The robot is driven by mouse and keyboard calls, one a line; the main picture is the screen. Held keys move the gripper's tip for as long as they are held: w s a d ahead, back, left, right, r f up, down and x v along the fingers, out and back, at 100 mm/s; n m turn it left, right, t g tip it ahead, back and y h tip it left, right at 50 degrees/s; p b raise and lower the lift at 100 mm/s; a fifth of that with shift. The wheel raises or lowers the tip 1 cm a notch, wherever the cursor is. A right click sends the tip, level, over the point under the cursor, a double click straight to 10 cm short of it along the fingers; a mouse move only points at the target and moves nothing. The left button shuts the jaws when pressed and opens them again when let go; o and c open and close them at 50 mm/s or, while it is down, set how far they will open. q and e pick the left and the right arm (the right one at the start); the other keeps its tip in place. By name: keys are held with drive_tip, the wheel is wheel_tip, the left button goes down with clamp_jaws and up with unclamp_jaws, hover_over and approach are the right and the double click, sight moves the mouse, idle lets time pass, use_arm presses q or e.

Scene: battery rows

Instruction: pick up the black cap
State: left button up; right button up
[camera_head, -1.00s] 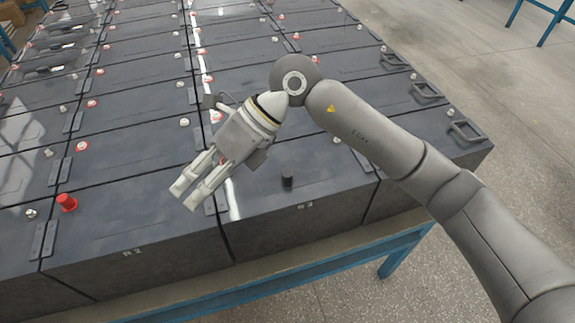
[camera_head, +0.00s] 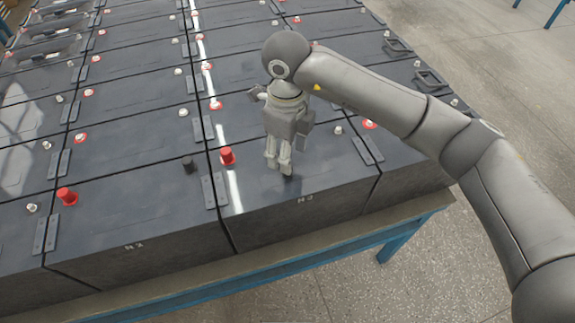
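A black cap (camera_head: 189,165) stands upright on the right part of the battery marked N2 (camera_head: 130,225). A second black cap, on the battery marked N3 (camera_head: 290,210), is now hidden by my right gripper (camera_head: 279,170). The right gripper points down just over that spot, its fingertips close to the battery top. Its fingers look near each other, but whether they hold the cap cannot be made out. My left gripper is not in view.
A red cap (camera_head: 227,155) stands left of the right gripper, and another red cap (camera_head: 67,196) is at the far left. Rows of dark batteries with terminals and handles (camera_head: 397,50) fill the blue-framed bench (camera_head: 280,278). Floor is open at right.

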drive_tip(key=f+p, duration=0.1)
drive_tip(key=f, duration=0.1)
drive_tip(key=f+p, duration=0.1)
drive_tip(key=f, duration=0.1)
drive_tip(key=shift+s+d, duration=0.1)
drive_tip(key=shift+s, duration=0.3)
drive_tip(key=shift+f, duration=0.4)
drive_tip(key=shift+c, duration=0.5)
drive_tip(key=c, duration=0.7)
